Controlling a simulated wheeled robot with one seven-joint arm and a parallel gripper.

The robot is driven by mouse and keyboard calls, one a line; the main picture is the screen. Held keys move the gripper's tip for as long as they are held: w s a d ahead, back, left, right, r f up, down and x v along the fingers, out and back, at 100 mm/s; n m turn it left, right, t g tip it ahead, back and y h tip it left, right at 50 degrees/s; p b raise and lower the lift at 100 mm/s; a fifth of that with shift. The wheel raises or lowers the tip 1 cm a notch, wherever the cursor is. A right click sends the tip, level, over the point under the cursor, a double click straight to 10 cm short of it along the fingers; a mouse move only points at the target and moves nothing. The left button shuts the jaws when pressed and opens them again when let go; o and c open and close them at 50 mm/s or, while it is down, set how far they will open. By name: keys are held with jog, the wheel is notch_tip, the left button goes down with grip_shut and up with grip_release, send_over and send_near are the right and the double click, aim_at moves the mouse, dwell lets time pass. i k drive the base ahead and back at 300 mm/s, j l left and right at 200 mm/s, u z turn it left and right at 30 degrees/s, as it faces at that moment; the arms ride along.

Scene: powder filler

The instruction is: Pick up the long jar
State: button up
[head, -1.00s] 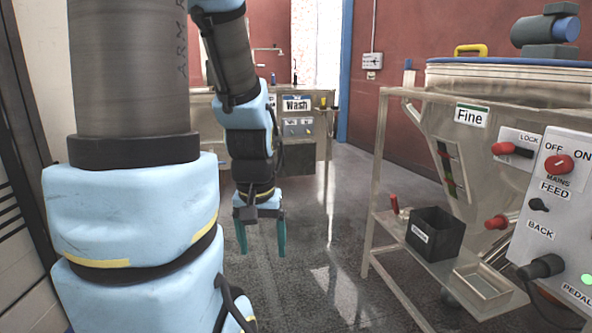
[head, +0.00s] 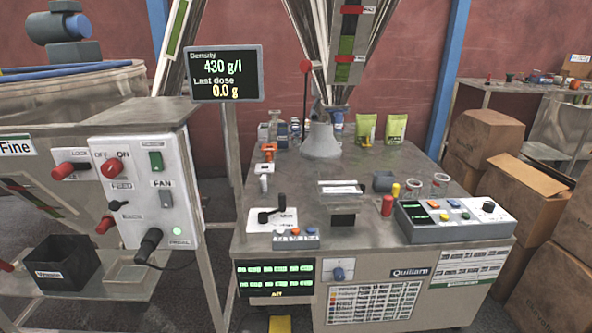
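My gripper is not in view now. Several small jars (head: 282,131) stand in a group at the back left of the filler bench (head: 222,165), left of the funnel's grey outlet. Two clear glass jars stand at the right of the bench: one behind (head: 441,181) and one in front (head: 416,189), just behind the control box. At this size I cannot tell which of these is the long jar.
A display (head: 222,74) rises on a post at the left. A control box (head: 452,216) fills the front right. A switch panel (head: 146,190) stands left; cardboard boxes (head: 486,136) stand right.

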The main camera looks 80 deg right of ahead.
aim_at(440, 181)
jog(key=k+l, duration=1.1)
jog(key=l, duration=0.2)
jog(key=k+l+z, duration=0.1)
jog(key=k+l, duration=1)
jog(key=l, duration=0.2)
